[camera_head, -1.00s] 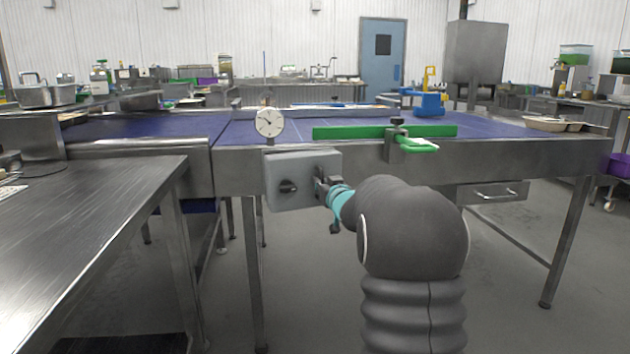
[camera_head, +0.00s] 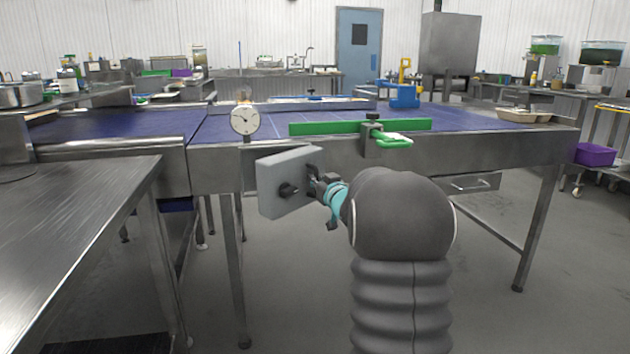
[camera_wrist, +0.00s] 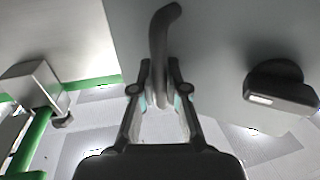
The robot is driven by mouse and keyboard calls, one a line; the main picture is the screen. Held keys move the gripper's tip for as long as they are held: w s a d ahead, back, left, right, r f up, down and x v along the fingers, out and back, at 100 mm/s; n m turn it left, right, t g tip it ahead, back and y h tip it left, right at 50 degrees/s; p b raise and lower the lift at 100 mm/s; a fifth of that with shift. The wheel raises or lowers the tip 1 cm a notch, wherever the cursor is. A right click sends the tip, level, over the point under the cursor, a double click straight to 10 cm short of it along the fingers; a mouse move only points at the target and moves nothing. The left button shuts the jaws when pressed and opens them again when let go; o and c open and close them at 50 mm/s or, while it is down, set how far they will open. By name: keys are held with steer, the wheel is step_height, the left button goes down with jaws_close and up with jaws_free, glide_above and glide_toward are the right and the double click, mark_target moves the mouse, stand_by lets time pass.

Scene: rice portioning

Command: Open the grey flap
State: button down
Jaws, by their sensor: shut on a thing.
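A dark curved handle (camera_wrist: 163,45) sticks out from the flap. My gripper (camera_head: 314,186) is at the right part of the flap and shut on the handle. In the wrist view, my gripper (camera_wrist: 160,88) has its two fingers on either side of the handle. The flap (camera_wrist: 225,40) and its knob (camera_wrist: 280,88) show there too. What lies behind the flap is mostly hidden.
A round dial (camera_head: 244,120) stands above the flap at the table edge. A green rail (camera_head: 360,126) and a clamp with a green handle (camera_head: 388,138) are to its right. A steel table (camera_head: 80,220) is at the left. The floor in front is clear.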

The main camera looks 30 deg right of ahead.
steer(key=c, duration=1.2)
jaws_free()
steer(key=s, duration=0.8)
steer(key=s+a, duration=0.1)
steer(key=s, duration=0.3)
